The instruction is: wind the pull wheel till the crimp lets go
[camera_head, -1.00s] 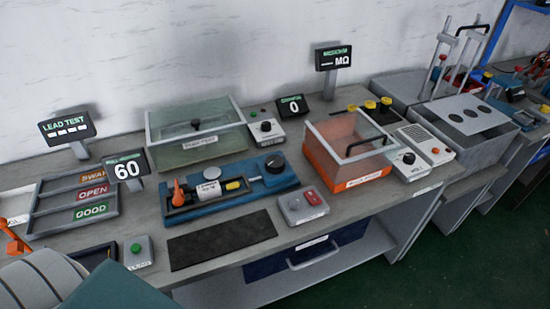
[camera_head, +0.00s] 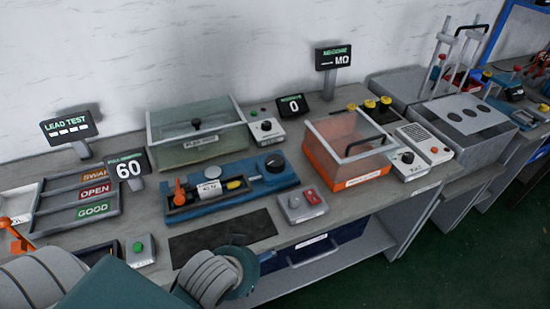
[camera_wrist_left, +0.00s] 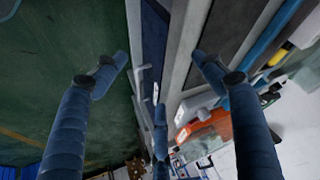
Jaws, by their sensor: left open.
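The pull wheel is a dark round knob (camera_head: 275,163) at the right end of the blue pull tester (camera_head: 215,193) on the bench. An orange lever (camera_head: 180,193), a white labelled block (camera_head: 209,189) and a yellow piece (camera_head: 234,184) sit along the tester. The pull display (camera_head: 129,169) reads 60. I cannot make out the crimp itself. My left gripper (camera_wrist_left: 160,76) is open and empty in the left wrist view, its fingers spread in front of the bench edge, apart from the wheel. In the head view only grey and teal arm parts show at the bottom. My right gripper is not in view.
A black mat (camera_head: 222,234) lies before the tester. A red-and-grey button box (camera_head: 302,205) stands to its right. A green lidded box (camera_head: 197,136) stands behind, an orange clear-sided box (camera_head: 346,150) right. A tray (camera_head: 76,205) marked SWAP, OPEN, GOOD lies left.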

